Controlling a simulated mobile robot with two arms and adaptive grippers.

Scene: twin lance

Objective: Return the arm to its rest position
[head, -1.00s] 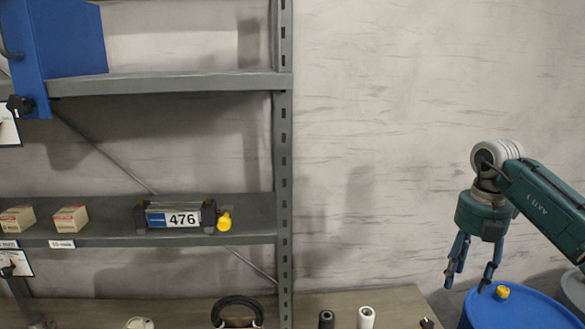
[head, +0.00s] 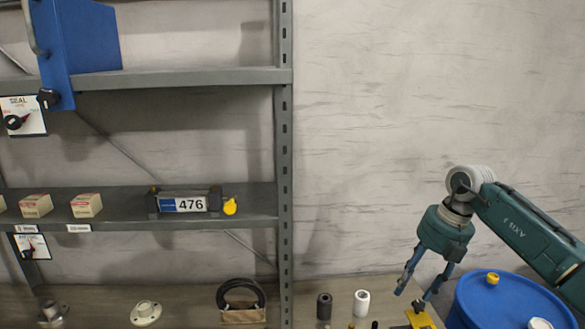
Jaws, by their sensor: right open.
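My right gripper (head: 409,299) hangs from the teal arm (head: 528,232) that comes in from the right. Its blue fingers point down and are apart, with nothing seen between them. The fingertips are just above and beside a yellow item (head: 421,319) on the bench in the picture; whether they touch it I cannot tell. My left gripper is not in view.
A blue drum (head: 472,306) with a yellow cap stands right of the gripper. A black cylinder (head: 324,306) and a white one (head: 361,303) stand on the bench (head: 190,300). Open wall space surrounds the arm.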

